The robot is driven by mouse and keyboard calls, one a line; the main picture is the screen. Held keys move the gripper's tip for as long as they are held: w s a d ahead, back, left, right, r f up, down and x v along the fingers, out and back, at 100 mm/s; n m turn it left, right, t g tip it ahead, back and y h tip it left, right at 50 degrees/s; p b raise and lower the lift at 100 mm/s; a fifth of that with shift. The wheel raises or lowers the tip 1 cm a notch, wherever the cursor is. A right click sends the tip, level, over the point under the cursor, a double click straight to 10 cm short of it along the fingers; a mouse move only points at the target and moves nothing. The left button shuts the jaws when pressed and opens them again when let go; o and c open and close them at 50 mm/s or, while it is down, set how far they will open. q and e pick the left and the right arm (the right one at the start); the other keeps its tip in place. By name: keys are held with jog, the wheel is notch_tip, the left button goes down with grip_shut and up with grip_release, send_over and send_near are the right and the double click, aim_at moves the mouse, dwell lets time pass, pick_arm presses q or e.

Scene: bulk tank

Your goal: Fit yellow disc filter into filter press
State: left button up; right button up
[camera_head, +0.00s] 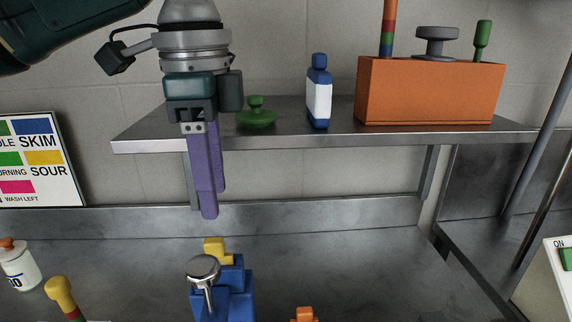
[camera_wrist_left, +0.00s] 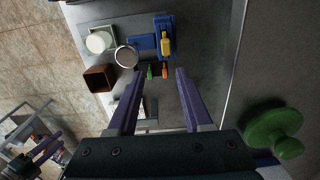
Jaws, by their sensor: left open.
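A blue device (camera_head: 236,285), which looks like the filter press, stands on the metal counter with a silver round-topped knob (camera_head: 203,270) at its front. A yellow piece (camera_head: 216,250) shows at the top of it. In the left wrist view the blue device (camera_wrist_left: 164,24) carries the yellow piece (camera_wrist_left: 166,43) upright in the picture; I cannot tell whether this is the disc filter. My left gripper (camera_head: 214,204) points down, open and empty, above and behind the blue device. Its purple fingers are apart in the left wrist view (camera_wrist_left: 159,73). A purple-fingered gripper, apparently my right (camera_wrist_left: 46,148), shows small at lower left.
A shelf (camera_head: 280,140) behind my left gripper holds a green knobbed lid (camera_head: 256,115), a blue-and-white bottle (camera_head: 319,95) and an orange box (camera_head: 430,92). A white jar (camera_head: 20,266) and a yellow-knobbed handle (camera_head: 62,293) stand left.

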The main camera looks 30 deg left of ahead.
pick_arm(q)
jog(key=s+d+f+n+t+h, duration=0.2)
jog(key=s+d+f+n, duration=0.1)
jog(key=s+d+f, duration=0.75)
jog(key=s+a+f+n+t+y, duration=0.1)
jog(key=s+a+n, duration=0.3)
jog(key=s+n, duration=0.2)
jog(key=shift+s+a+f+y, duration=0.15)
jog(key=shift+s+f+y, duration=0.2)
jog(key=shift+s, duration=0.2)
jog(key=shift+r, duration=0.1)
